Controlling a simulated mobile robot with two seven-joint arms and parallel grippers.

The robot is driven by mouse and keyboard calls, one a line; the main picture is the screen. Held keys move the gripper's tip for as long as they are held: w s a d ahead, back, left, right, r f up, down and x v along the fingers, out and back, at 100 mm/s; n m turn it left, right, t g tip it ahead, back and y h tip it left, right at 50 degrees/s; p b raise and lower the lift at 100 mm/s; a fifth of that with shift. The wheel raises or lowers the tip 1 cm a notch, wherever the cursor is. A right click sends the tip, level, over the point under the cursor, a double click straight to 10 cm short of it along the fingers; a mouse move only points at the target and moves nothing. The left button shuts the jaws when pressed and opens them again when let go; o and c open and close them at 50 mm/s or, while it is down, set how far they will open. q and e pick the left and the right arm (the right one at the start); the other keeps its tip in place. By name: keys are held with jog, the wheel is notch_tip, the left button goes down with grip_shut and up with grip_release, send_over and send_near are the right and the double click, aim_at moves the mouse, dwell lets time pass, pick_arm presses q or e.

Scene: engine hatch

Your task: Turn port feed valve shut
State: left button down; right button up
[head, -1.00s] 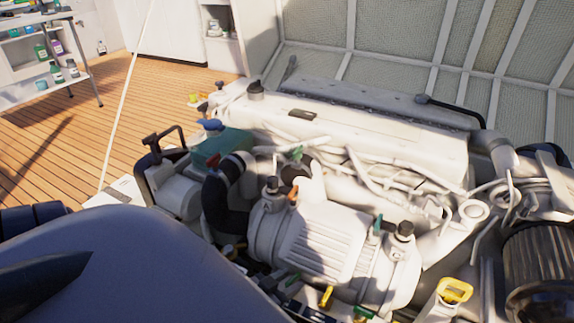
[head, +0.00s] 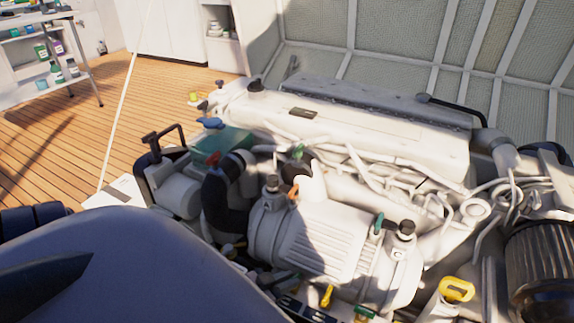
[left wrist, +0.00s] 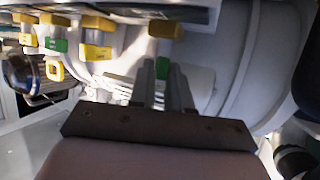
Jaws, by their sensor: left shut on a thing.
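My left gripper (left wrist: 165,78) shows in the left wrist view with its two grey fingers close together. They are shut on a small green piece (left wrist: 162,67), of which only a bit shows between them. A yellow-brown handle (left wrist: 165,30) is just beyond the fingertips. I cannot tell from any label which handle is the port feed valve. In the head view my left arm covers the lower left and largely hides the gripper. A yellow handle (head: 326,296) and a green one (head: 365,315) show low on the engine there. My right gripper is not in view.
The white engine (head: 350,150) fills the middle, with hoses and pipes close around. Wooden deck (head: 85,140) is clear at left.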

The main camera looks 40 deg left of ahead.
pick_arm(q)
jog(key=shift+a+f+m+h+b, duration=0.2)
jog(key=shift+m+h+b, duration=0.2)
jog(key=shift+m+h, duration=0.3)
jog(key=shift+a+m+g+h+b, duration=0.15)
jog(key=shift+m+g+h+b, duration=0.2)
jog(key=shift+m+h, duration=0.3)
jog(key=shift+w+a+r+m+g+h+b, duration=0.1)
jog(key=shift+m+g+h+b, duration=0.15)
jog(key=shift+m+h, duration=0.3)
jog(key=shift+w+a+r+m+g+h+b, duration=0.1)
jog(key=shift+m+g+h+b, duration=0.1)
jog(key=shift+m+h, duration=0.25)
jog(key=m+g+h, duration=0.2)
jog(key=h, duration=0.1)
jog(key=shift+w+a+m, duration=0.2)
jog(key=shift+m, duration=0.05)
jog(key=shift+w+m+g+h, duration=0.15)
jog(key=shift+m+g+h, duration=0.7)
jog(key=shift+m+g, duration=0.4)
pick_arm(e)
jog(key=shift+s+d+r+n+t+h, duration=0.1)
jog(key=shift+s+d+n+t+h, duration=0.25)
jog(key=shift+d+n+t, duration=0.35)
pick_arm(q)
jog(key=shift+m, duration=0.25)
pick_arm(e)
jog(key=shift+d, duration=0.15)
